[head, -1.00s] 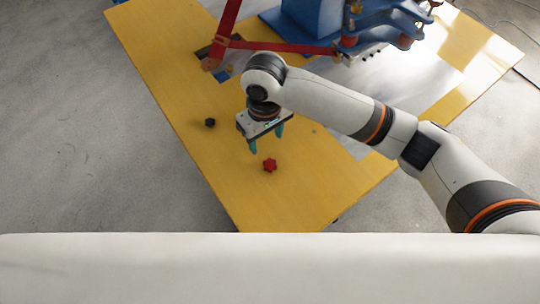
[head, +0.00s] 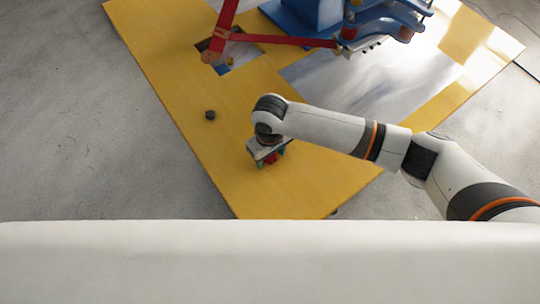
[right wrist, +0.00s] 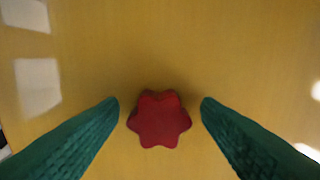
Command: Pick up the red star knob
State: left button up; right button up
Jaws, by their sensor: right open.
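The red star knob (right wrist: 159,119) lies on the yellow board, centred between my right gripper's green fingertips in the right wrist view. A gap shows on each side of it. In the head view the red star knob (head: 271,158) is partly hidden under my right gripper (head: 271,160), which is low over the board. The right gripper (right wrist: 160,106) is open with nothing held. My left gripper is not in view.
A dark knob (head: 210,115) stands on the yellow board (head: 200,150) to the left of my right gripper. A red bar linkage (head: 270,39) and a blue fixture (head: 390,22) stand at the back. The board's front part is clear.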

jog(key=c, duration=1.1)
